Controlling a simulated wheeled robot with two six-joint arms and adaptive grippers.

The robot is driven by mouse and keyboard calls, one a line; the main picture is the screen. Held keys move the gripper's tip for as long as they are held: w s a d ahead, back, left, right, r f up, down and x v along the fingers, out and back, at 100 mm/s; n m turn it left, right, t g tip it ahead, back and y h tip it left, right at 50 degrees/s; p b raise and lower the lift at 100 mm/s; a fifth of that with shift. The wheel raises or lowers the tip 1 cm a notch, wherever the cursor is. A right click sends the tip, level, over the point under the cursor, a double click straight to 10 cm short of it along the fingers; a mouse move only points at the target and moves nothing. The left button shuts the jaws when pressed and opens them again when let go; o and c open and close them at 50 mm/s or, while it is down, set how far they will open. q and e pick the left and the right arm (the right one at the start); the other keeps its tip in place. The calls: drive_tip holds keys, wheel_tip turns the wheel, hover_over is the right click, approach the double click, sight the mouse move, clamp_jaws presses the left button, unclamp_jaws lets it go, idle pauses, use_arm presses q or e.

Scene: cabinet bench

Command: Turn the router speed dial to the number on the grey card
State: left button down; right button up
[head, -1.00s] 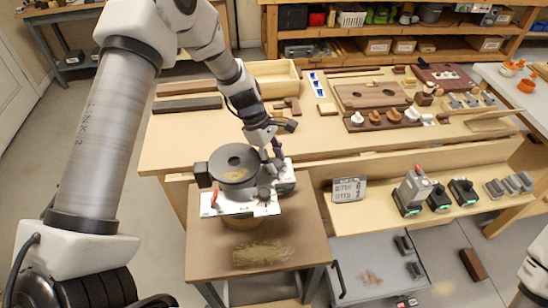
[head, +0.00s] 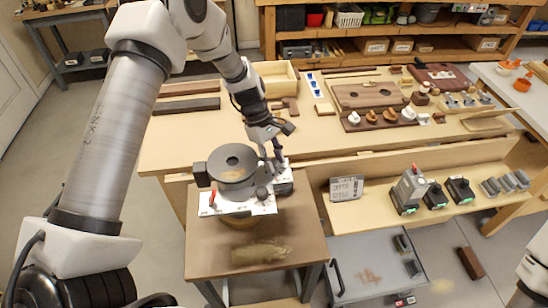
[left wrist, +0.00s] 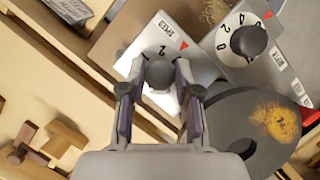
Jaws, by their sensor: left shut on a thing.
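The router (head: 232,163) is a dark round disc on a white-plated base, standing on a small brown table. In the left wrist view a light grey plate marked SPEED carries the speed dial (left wrist: 160,75). The digits 1 and 2 show beside its knob, with a red triangle at the plate's edge. My left gripper (left wrist: 160,82) is shut on this knob, its fingers on either side; it also shows in the head view (head: 277,160). The fingers hide part of the scale.
A second dial (left wrist: 249,41) with a dark knob sits close beside the speed dial. Grey-and-black devices (head: 410,190) stand on the lower shelf right of the card. Wooden boards and knobs lie on the bench top (head: 230,133).

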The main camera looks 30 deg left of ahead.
use_arm(q)
drive_tip(key=m+g, duration=0.1)
drive_tip(key=m, duration=0.2)
drive_tip(key=shift+f+y, duration=0.15)
drive_tip(key=shift+y, duration=0.15)
drive_tip(key=shift+m+g+y, duration=0.4)
drive_tip(key=shift+m+g, duration=0.2)
drive_tip(key=shift+m, duration=1.3)
drive_tip(key=shift+w, duration=0.1)
drive_tip(key=c, duration=1.1)
unclamp_jaws()
drive_tip(key=shift+w+a+f, duration=0.1)
drive_tip(key=shift+w+a, duration=0.1)
drive_tip(key=v, duration=1.2)
